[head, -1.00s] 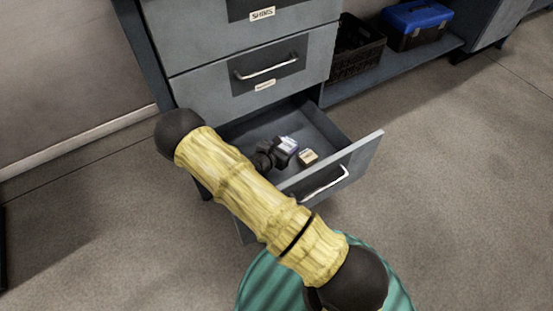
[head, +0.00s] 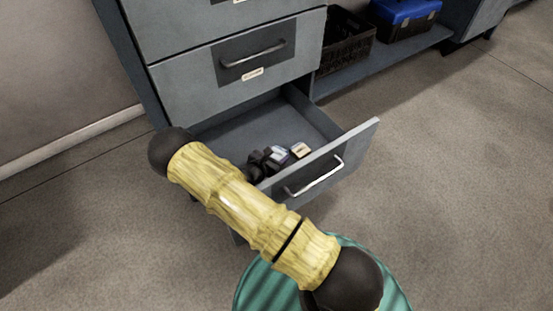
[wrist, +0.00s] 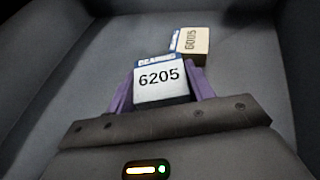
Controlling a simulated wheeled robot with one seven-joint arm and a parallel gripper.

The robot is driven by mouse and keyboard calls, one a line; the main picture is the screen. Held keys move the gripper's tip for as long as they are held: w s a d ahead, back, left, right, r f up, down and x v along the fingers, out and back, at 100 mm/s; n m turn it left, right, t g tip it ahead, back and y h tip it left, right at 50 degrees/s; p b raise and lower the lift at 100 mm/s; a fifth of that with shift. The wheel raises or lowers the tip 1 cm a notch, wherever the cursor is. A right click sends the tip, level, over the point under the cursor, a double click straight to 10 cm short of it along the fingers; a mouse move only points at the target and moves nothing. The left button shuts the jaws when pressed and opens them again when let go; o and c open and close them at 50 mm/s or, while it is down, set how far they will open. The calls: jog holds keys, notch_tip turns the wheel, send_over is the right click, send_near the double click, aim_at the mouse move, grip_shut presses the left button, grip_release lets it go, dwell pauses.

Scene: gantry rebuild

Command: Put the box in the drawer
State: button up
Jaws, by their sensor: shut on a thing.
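A small box marked 6205 (wrist: 162,84), white with a blue edge, is between the purple fingers of my gripper (wrist: 161,88) in the wrist view. My gripper is shut on it. In the head view the held box (head: 278,154) and my dark gripper (head: 266,160) are inside the open bottom drawer (head: 318,122), near its front panel. Whether the held box touches the drawer floor is hard to tell. My arm hides the drawer's near left part.
A tan box marked 6005 (wrist: 191,45) lies on the drawer floor just beyond the held box; it also shows in the head view (head: 301,150). A closed drawer (head: 200,85) is above. A black crate (head: 345,42) and a blue toolbox (head: 405,15) stand on a low shelf.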

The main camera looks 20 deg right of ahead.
jog(key=shift+f, duration=0.85)
jog(key=o, duration=1)
jog(key=shift+r, duration=0.55)
jog(key=p+v, duration=0.6)
jog(key=v, duration=0.5)
jog(key=shift+s+a+r, duration=0.1)
jog(key=shift+r, duration=0.15)
jog(key=shift+s+a, duration=0.25)
